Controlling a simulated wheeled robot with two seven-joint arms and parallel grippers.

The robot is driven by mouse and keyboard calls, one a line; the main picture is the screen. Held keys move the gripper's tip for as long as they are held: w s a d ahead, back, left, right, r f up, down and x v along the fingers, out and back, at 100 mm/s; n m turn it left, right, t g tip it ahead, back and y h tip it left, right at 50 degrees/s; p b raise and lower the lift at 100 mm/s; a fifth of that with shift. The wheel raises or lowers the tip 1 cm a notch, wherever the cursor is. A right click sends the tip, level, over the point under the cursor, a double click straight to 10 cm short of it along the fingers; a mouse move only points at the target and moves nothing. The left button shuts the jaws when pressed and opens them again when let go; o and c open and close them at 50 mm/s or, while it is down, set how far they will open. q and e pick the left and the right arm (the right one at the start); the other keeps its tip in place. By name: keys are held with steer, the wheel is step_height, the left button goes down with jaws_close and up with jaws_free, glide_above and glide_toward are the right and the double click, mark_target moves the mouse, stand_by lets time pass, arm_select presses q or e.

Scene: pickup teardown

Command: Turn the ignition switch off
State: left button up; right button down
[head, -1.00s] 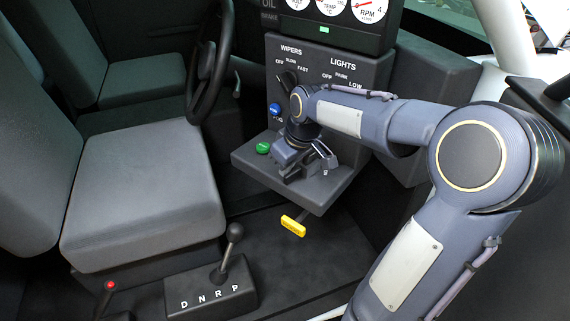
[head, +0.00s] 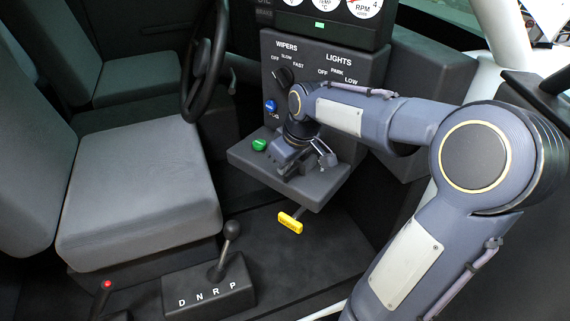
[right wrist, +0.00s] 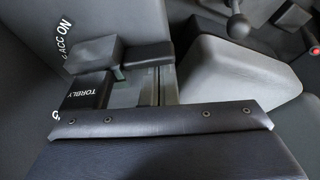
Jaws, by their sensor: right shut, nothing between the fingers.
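My right gripper (head: 300,160) is shut and empty, pointing down over the dark shelf (head: 325,187) below the switch panel. In the right wrist view its closed fingers (right wrist: 122,52) show close to a dark grey surface with the curved letters "ACC ON" (right wrist: 65,35). The ignition switch itself I cannot make out; the gripper and wrist cover much of that area. Whether the fingers touch the switch, I cannot tell. My left gripper is out of view.
The panel (head: 350,105) carries a black wiper knob (head: 285,77) and a blue knob (head: 270,105). A green button (head: 259,144) sits on the shelf. A yellow handle (head: 290,222) hangs below. The steering wheel (head: 203,65), seat (head: 140,185) and gear lever (head: 229,245) lie left.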

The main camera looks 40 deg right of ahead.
steer(key=v, duration=0.7)
steer(key=shift+s+r, duration=0.15)
steer(key=shift+r, duration=0.25)
